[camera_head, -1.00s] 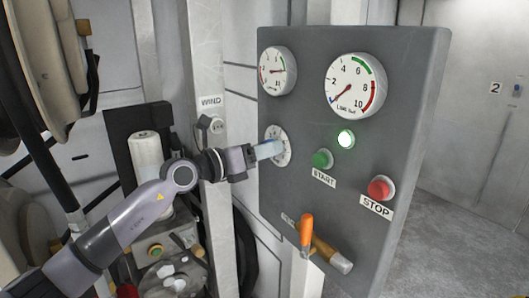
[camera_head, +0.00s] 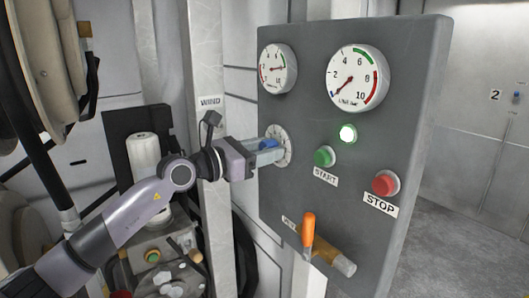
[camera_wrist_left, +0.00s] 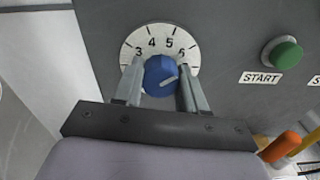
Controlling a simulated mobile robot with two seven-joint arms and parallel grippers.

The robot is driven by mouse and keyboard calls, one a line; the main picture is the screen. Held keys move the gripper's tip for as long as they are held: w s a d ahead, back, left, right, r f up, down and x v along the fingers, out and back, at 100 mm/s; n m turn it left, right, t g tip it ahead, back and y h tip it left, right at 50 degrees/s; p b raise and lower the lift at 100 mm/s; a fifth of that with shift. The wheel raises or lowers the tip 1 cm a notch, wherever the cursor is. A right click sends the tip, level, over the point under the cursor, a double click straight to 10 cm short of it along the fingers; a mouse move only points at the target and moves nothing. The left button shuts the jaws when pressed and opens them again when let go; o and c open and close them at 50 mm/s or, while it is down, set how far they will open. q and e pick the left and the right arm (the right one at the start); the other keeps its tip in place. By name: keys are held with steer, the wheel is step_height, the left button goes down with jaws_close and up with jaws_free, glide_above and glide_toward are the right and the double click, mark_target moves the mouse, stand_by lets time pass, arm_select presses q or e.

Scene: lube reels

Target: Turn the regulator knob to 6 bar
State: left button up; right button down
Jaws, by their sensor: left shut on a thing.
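The blue regulator knob (camera_wrist_left: 158,72) sits at the centre of a white numbered dial (camera_wrist_left: 129,52) on the grey panel. It also shows in the head view (camera_head: 268,144), partly behind a finger. My left gripper (camera_head: 272,151) faces the dial, with one finger on each side of the knob, closed on it. In the left wrist view the knob's white mark points right and slightly up, below the 6. My right gripper is out of view.
The panel (camera_head: 300,120) carries a small gauge (camera_head: 278,69), a large gauge (camera_head: 358,77), a lit green lamp (camera_head: 348,133), a green START button (camera_head: 325,156), a red STOP button (camera_head: 385,183) and an orange-handled lever (camera_head: 308,230). A metal post (camera_head: 205,60) stands close behind my left wrist.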

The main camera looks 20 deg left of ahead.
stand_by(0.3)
arm_select(q)
steer(key=o, duration=1.1)
steer(key=shift+c, duration=0.2)
steer(key=v, duration=0.7)
steer(key=shift+b, duration=0.4)
steer(key=shift+s, duration=0.1)
